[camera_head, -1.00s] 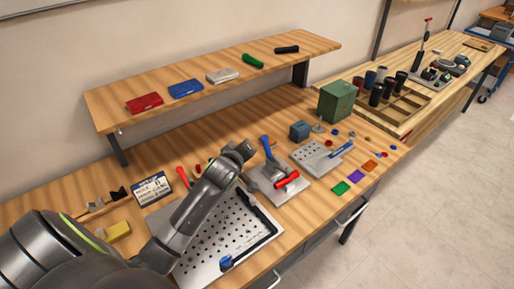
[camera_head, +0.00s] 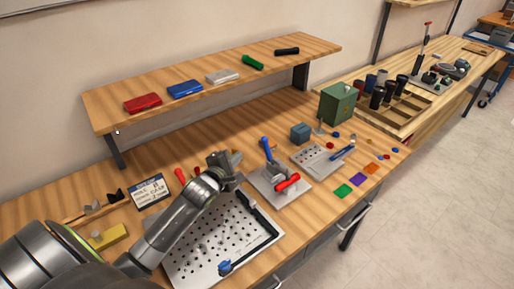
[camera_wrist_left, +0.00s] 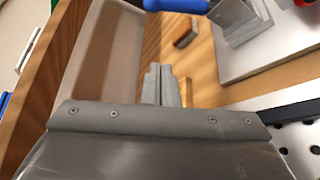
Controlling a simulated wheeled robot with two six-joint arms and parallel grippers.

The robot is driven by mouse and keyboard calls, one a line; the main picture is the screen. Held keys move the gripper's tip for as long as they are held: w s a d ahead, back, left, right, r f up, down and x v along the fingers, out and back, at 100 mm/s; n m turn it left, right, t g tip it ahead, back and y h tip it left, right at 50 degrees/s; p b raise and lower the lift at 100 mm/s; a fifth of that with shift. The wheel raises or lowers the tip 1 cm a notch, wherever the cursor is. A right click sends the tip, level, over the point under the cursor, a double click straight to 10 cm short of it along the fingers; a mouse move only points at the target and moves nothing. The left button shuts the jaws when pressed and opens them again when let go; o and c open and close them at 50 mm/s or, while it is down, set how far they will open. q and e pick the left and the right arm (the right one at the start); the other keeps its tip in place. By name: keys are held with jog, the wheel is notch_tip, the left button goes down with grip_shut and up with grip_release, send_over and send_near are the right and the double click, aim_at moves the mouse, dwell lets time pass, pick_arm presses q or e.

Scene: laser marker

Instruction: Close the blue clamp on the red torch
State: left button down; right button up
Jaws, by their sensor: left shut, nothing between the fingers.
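The blue clamp handle (camera_head: 266,148) stands up, leaning slightly, on a grey plate (camera_head: 262,186). The red torch (camera_head: 288,183) lies at the front of that plate, in the clamp fixture. In the left wrist view the blue handle (camera_wrist_left: 178,4) shows at the top edge, with a red part (camera_wrist_left: 303,2) at the top right corner. My left gripper (camera_head: 236,166) is left of the clamp, apart from it. In the wrist view its fingers (camera_wrist_left: 161,86) are together with nothing between them. My right gripper is not in view.
A perforated plate (camera_head: 222,240) lies in front of my left arm. A second plate (camera_head: 316,160) and a green box (camera_head: 337,103) stand to the right. A shelf (camera_head: 215,75) runs above the back of the bench.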

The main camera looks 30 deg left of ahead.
aim_at(268, 151)
pick_arm(q)
jog(key=w+d+p, duration=0.2)
jog(key=w+p, duration=0.1)
jog(key=w, duration=0.5)
jog(key=shift+d+f+p, duration=0.15)
jog(key=shift+d+p, duration=0.15)
jog(key=shift+d, duration=0.1)
